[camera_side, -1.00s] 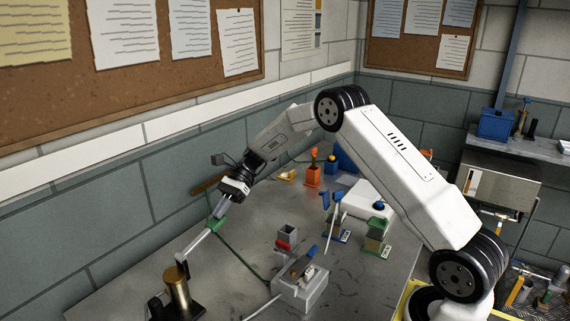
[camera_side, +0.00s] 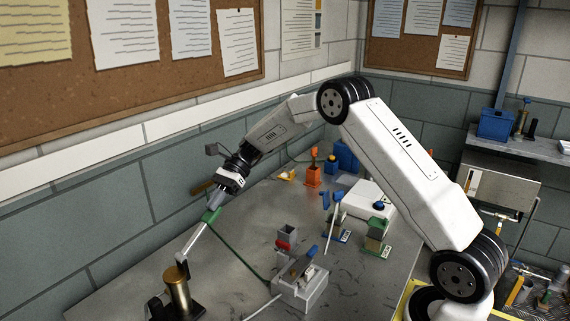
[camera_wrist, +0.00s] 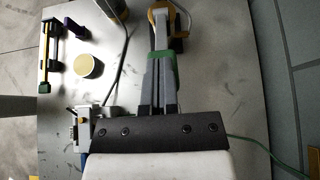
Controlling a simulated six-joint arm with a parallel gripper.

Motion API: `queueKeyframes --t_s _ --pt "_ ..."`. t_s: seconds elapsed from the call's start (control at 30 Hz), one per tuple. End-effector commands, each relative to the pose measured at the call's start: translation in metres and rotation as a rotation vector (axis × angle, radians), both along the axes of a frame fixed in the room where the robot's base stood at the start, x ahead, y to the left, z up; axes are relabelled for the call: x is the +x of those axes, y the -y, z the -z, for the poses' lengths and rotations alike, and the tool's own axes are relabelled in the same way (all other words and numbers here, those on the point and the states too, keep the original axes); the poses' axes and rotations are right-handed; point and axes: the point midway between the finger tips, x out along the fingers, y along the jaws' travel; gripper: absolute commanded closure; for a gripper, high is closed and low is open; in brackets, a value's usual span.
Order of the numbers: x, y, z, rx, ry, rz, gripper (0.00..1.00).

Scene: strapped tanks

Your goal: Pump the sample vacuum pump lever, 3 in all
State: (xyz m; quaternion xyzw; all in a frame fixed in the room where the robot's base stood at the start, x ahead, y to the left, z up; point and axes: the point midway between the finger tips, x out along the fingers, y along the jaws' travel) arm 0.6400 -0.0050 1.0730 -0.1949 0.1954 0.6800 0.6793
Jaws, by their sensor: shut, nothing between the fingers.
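The vacuum pump (camera_side: 178,294) is a brass-coloured cylinder on a dark base at the front left of the bench in the side view. Its pale lever (camera_side: 195,242) slants up to the right and ends in a green grip (camera_side: 210,216). My gripper (camera_side: 214,204) is shut at the grip's upper end, with nothing held between its fingers. In the wrist view, the fingers (camera_wrist: 158,80) reach the green grip (camera_wrist: 162,66), and the pump (camera_wrist: 166,20) lies beyond. Exact contact between fingers and grip is hard to tell.
Blue-handled (camera_side: 336,222) and green (camera_side: 377,232) devices, a white box (camera_side: 366,198) and an orange block (camera_side: 313,174) stand farther back. The wall runs close along the left.

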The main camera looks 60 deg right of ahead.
Motion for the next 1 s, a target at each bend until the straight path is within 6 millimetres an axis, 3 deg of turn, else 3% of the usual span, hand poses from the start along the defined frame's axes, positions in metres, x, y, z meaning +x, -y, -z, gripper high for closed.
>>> queueKeyframes --t_s 0.43,1.0 --pt "0.0 -0.006 -0.014 -0.001 0.001 0.001 1.0" --pt "0.0 -0.008 -0.017 0.0 0.001 0.0 1.0"
